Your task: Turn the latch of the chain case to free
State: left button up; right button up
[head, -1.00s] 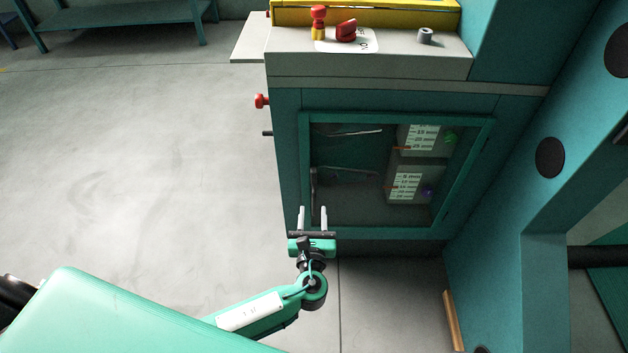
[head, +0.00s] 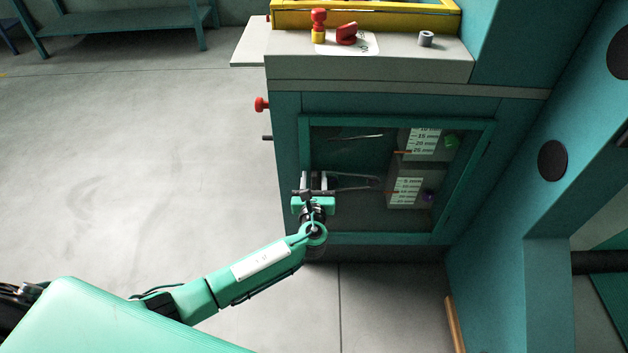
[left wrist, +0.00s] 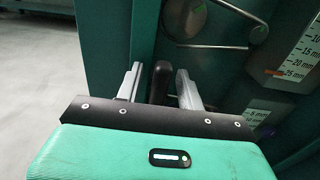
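The chain case is the teal cabinet front with a framed clear window (head: 400,232). Its latch, a dark upright handle (left wrist: 160,78), shows in the left wrist view near the left side of the window frame. My left gripper (head: 313,180) is at that left side of the door. In the left wrist view, its two grey fingers (left wrist: 159,84) stand apart on either side of the handle, with a small gap on each side. In the head view the gripper mostly hides the latch. My right gripper is not in view.
Behind the window are scale labels (head: 406,190) and grey blocks. A red knob (head: 262,104) and a dark peg (head: 267,138) stick out of the cabinet's left side. Red controls (head: 347,34) sit on top. A teal wall (head: 500,270) stands right; the floor left is clear.

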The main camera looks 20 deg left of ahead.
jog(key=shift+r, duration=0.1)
pick_arm(q)
grip_shut()
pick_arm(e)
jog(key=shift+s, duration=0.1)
